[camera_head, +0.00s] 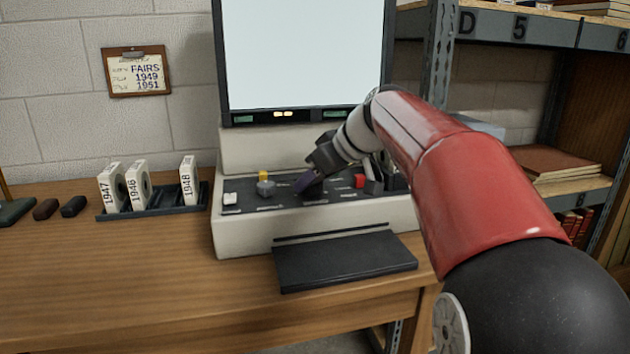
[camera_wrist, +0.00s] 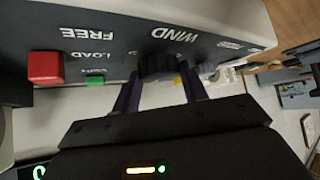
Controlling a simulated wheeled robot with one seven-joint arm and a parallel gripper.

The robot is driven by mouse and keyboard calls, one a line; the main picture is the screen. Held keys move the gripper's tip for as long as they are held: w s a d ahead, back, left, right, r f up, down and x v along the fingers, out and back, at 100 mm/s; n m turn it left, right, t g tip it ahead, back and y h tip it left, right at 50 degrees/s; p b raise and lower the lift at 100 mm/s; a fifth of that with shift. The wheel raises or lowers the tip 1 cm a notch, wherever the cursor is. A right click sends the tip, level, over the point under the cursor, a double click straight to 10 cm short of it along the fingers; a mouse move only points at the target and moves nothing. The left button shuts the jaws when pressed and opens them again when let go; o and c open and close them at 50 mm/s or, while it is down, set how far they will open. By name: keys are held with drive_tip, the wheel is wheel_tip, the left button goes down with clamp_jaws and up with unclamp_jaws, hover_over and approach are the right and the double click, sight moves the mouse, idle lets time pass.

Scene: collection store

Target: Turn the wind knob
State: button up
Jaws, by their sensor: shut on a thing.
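The wind knob (camera_wrist: 157,65) is a dark ribbed knob on the black control strip, below the upside-down word WIND in the wrist view. My gripper (camera_wrist: 160,76) has one finger on each side of it and is shut on it. In the head view my gripper (camera_head: 306,183) reaches down onto the control panel of the cream reader (camera_head: 240,236) from the right. There the wind knob is hidden behind the fingers. I cannot tell how far the knob is turned.
A red button (camera_wrist: 46,67) and a small green button (camera_wrist: 95,79) lie left of the knob in the wrist view. A tray (camera_head: 170,210) holds several labelled reels; the lit screen (camera_head: 300,55) rises behind.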

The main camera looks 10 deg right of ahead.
drive_tip(key=m, duration=0.1)
drive_tip(key=m+t+h, duration=0.1)
drive_tip(key=shift+s+a+m+h, duration=0.15)
drive_tip(key=shift+a+m+h, duration=0.1)
drive_tip(key=shift+m+h, duration=0.05)
drive_tip(key=m+h, duration=0.1)
drive_tip(key=m, duration=0.1)
drive_tip(key=m+h, duration=0.2)
drive_tip(key=shift+a+r+t+h+p, duration=0.1)
drive_tip(key=shift+a+t+h+p, duration=0.1)
drive_tip(key=shift+t+h+p, duration=0.15)
drive_tip(key=m+h, duration=0.2)
drive_tip(key=m, duration=0.1)
drive_tip(key=m+h, duration=0.1)
drive_tip(key=m, duration=0.1)
drive_tip(key=shift+a, duration=0.25)
drive_tip(key=m+g+h, duration=0.1)
drive_tip(key=m, duration=0.1)
drive_tip(key=m+g+h, duration=0.1)
drive_tip(key=m+h, duration=0.1)
drive_tip(key=shift+w+a, duration=0.1)
drive_tip(key=shift+w, duration=0.1)
drive_tip(key=shift+m+g, duration=0.25)
drive_tip(key=shift+m, duration=0.05)
drive_tip(key=o, duration=1)
